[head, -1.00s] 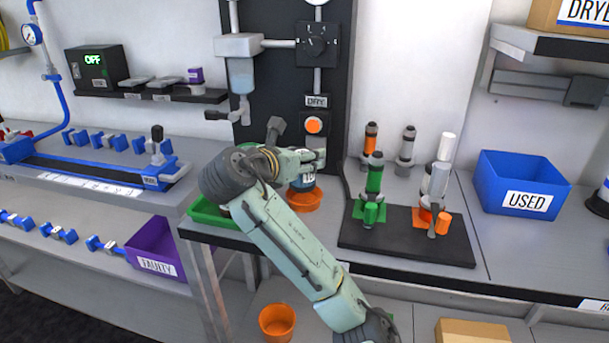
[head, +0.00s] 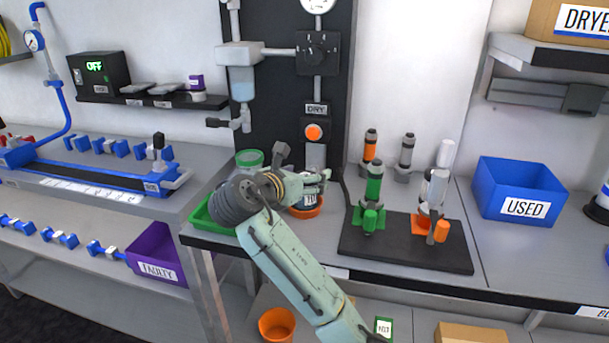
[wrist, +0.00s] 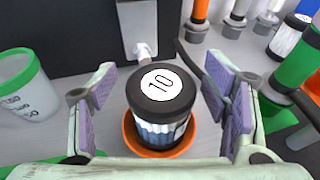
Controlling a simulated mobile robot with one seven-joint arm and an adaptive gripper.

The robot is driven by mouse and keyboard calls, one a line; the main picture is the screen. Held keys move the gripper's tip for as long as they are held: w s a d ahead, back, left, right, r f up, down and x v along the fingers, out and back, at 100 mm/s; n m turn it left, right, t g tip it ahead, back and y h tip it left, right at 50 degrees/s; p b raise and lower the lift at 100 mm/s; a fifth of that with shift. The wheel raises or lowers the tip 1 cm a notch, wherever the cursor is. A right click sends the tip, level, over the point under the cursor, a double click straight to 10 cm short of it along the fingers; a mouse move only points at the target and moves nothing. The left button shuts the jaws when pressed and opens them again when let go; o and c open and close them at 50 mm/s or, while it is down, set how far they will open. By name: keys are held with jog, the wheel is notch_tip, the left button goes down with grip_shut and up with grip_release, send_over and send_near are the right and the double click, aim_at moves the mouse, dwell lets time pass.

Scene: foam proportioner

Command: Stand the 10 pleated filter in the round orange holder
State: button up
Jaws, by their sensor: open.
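The 10 pleated filter (wrist: 160,105) has a black cap marked 10 and a blue and white pleated body. It stands upright in the round orange holder (wrist: 184,146) in the wrist view. In the head view the orange holder (head: 306,212) shows partly behind my arm, with part of the filter above it. My gripper (wrist: 160,115) is open, with one purple-padded finger on each side of the filter and a visible gap on both sides. In the head view my gripper (head: 318,178) is over the holder. The filter's lower end is hidden inside the holder.
A clear green-rimmed cup (wrist: 24,85) stands left of the filter. A black stand with green and orange holders (head: 400,245) is to the right, with a blue USED bin (head: 518,190) beyond it. A panel with a spout (wrist: 139,40) rises close behind.

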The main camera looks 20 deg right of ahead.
jog(key=shift+a, duration=0.1)
jog(key=p+v, duration=0.4)
jog(key=v, duration=0.8)
